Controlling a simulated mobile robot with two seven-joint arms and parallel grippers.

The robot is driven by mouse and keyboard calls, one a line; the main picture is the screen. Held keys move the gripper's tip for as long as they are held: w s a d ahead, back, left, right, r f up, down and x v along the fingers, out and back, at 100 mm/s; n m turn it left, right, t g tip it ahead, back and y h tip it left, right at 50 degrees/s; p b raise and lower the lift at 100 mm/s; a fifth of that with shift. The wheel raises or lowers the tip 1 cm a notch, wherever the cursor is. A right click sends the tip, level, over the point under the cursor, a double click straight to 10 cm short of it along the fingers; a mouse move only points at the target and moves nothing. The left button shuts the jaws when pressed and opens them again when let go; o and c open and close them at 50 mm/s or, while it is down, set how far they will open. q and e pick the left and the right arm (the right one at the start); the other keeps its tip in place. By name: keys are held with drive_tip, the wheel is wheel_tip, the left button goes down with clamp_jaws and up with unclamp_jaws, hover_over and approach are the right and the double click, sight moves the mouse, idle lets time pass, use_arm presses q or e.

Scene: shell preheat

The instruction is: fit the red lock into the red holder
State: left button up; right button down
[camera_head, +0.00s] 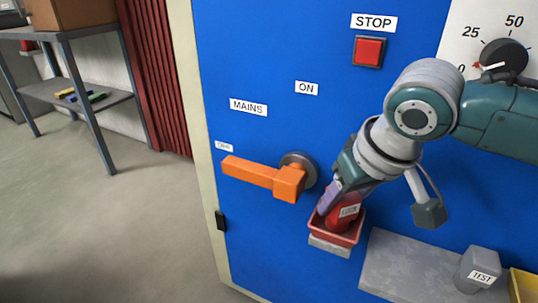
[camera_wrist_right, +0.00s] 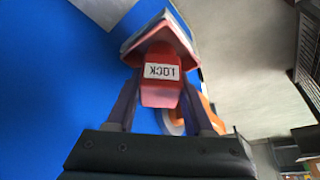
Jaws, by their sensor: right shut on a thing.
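The red lock (camera_head: 343,214) has a white label reading LOCK. It stands at the mouth of the red holder (camera_head: 350,237), a small red tray fixed to the blue panel, with its lower end inside the rim. My right gripper (camera_head: 332,195) is shut on the lock from above. In the right wrist view the lock (camera_wrist_right: 160,75) sits between both fingers of my right gripper (camera_wrist_right: 160,100), with the red holder (camera_wrist_right: 153,38) just beyond it. How deep the lock sits is hidden. My left gripper is not in view.
The orange handle (camera_head: 262,177) sticks out of the blue panel (camera_head: 270,60) left of the holder. A grey plate (camera_head: 400,266) and a grey TEST block (camera_head: 478,268) are to its right. A red STOP button (camera_head: 369,50) and a dial (camera_head: 503,57) are higher up.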

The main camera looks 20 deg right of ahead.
drive_tip(key=shift+f, duration=0.25)
drive_tip(key=shift+c, duration=1.4)
unclamp_jaws()
drive_tip(key=shift+r, duration=0.1)
drive_tip(key=p+v, duration=0.6)
drive_tip(key=v, duration=0.6)
drive_tip(key=s+a+f+n+y, duration=0.2)
drive_tip(key=s+a+f+n, duration=0.1)
drive_tip(key=s+a, duration=0.55)
drive_tip(key=s+d+g+h, duration=0.1)
drive_tip(key=s+d, duration=0.1)
drive_tip(key=s, duration=0.5)
drive_tip(key=shift+s+d, duration=0.35)
drive_tip(key=shift+d, duration=0.05)
